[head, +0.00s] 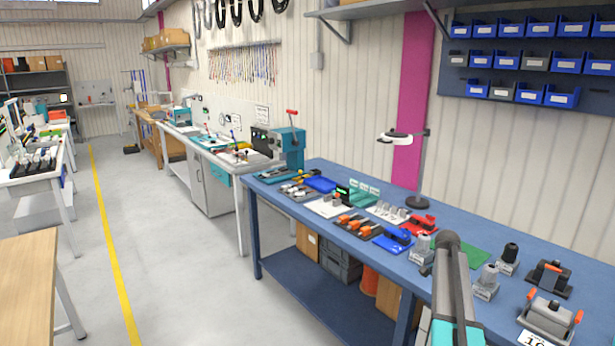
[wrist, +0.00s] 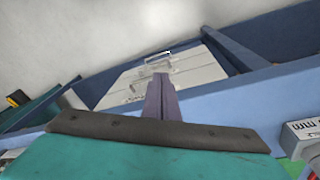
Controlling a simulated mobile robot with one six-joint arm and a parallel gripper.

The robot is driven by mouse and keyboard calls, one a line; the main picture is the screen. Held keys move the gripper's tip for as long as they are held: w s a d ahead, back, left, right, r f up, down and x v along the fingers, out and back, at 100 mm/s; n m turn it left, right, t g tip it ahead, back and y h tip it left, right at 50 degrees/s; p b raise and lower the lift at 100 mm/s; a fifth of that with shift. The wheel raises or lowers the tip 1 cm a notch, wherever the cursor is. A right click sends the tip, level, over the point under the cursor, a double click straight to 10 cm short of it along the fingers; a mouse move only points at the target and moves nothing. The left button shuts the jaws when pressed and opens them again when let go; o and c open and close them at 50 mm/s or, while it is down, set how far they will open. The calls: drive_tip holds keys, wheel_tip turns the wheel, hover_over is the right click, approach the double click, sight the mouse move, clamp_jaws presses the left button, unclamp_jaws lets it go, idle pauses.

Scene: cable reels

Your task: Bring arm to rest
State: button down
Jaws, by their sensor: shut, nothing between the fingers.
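My gripper (wrist: 160,90) shows in the wrist view as two dark fingers pressed together, with nothing between them. It points past the blue bench edge (wrist: 225,90), with a white panel-like surface (wrist: 190,70) and pale floor beyond. In the head view my grey and teal arm (head: 456,295) rises from the bottom, right of the middle, in front of the blue workbench (head: 290,222). My gripper cannot be made out there.
The bench holds a red tool (head: 419,225), orange-handled pieces (head: 355,222), a magnifier lamp (head: 418,200) and dark-topped blocks (head: 509,255) near my arm. Blue bins (head: 560,97) hang on the wall. Open floor (head: 165,270) lies left of the bench, beside a wooden table (head: 28,285).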

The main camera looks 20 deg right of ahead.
drive_tip(key=w+a+f+n+t, duration=0.1)
drive_tip(key=a+f+n, duration=0.4)
drive_tip(key=a, duration=0.8)
drive_tip(key=a+f+n, duration=0.5)
drive_tip(key=a+f, duration=0.1)
drive_tip(key=a, duration=0.7)
drive_tip(key=s+a+f+n, duration=0.2)
drive_tip(key=s+a+n, duration=0.1)
drive_tip(key=a, duration=0.4)
drive_tip(key=s+a+f+n+y, duration=0.1)
drive_tip(key=s+a+f+n, duration=0.15)
drive_tip(key=a, duration=0.45)
drive_tip(key=s+a+f+n, duration=0.2)
drive_tip(key=a+n, duration=0.2)
drive_tip(key=a, duration=0.3)
drive_tip(key=s+f+g+b, duration=0.5)
drive_tip(key=s+f+b, duration=0.1)
drive_tip(key=s+f, duration=1.9)
drive_tip(key=shift+s+b, duration=0.35)
drive_tip(key=shift+s, duration=0.45)
drive_tip(key=shift+f, duration=0.1)
